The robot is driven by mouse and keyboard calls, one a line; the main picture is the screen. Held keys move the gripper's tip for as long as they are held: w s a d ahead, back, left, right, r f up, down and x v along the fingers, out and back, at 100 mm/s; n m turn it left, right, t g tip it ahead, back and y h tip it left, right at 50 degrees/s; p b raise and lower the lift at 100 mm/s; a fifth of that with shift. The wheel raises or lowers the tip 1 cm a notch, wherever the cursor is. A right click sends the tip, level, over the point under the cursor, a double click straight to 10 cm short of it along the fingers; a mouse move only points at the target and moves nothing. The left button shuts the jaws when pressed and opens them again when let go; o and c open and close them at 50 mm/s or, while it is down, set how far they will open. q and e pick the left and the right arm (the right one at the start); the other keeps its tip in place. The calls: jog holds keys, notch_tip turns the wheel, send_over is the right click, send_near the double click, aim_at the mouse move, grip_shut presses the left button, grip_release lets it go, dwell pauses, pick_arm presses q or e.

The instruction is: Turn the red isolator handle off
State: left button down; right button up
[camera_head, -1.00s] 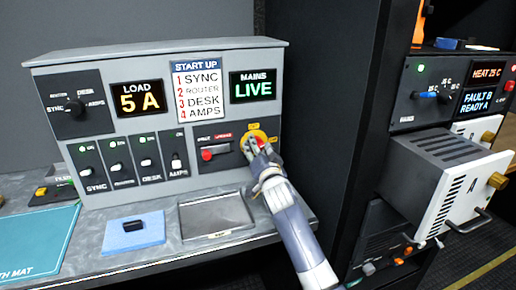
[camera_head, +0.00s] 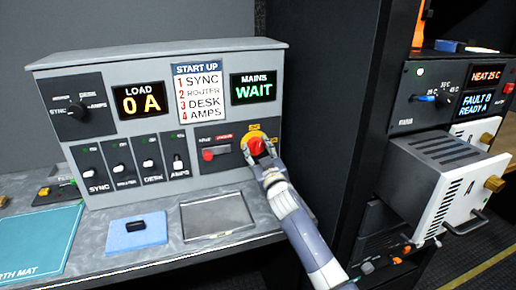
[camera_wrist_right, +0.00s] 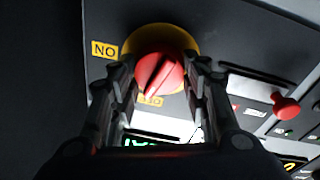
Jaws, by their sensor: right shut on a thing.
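The red isolator handle (camera_head: 257,146) is a round red knob on a yellow plate, at the lower right of the grey panel (camera_head: 225,57). In the right wrist view the handle (camera_wrist_right: 159,70) has a dark diagonal groove across its face. My right gripper (camera_head: 260,152) is at the handle, with its fingers on either side of it and closed on it. The fingers (camera_wrist_right: 165,85) also flank the knob in the right wrist view. The mains display (camera_head: 254,87) reads WAIT and the load display (camera_head: 140,101) reads 0 A. My left gripper is not in view.
A red lever (camera_head: 216,153) sits just left of the handle. Several black switches (camera_head: 149,158) line the panel's lower left. A blue pad (camera_head: 137,232) and a flat tray (camera_head: 216,235) lie on the bench. A dark rack wall (camera_head: 325,130) stands close right of my arm.

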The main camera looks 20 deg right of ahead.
jog(key=shift+n+y+p, duration=0.3)
jog(key=shift+n, duration=1.4)
jog(key=o, duration=1.1)
jog(key=shift+c, duration=0.2)
jog(key=shift+s+f, duration=0.1)
jog(key=s+f, duration=0.1)
jog(key=s, duration=1)
jog(key=shift+s+d+f, duration=0.15)
jog(key=shift+s+d, duration=0.05)
jog(key=shift+s, duration=0.15)
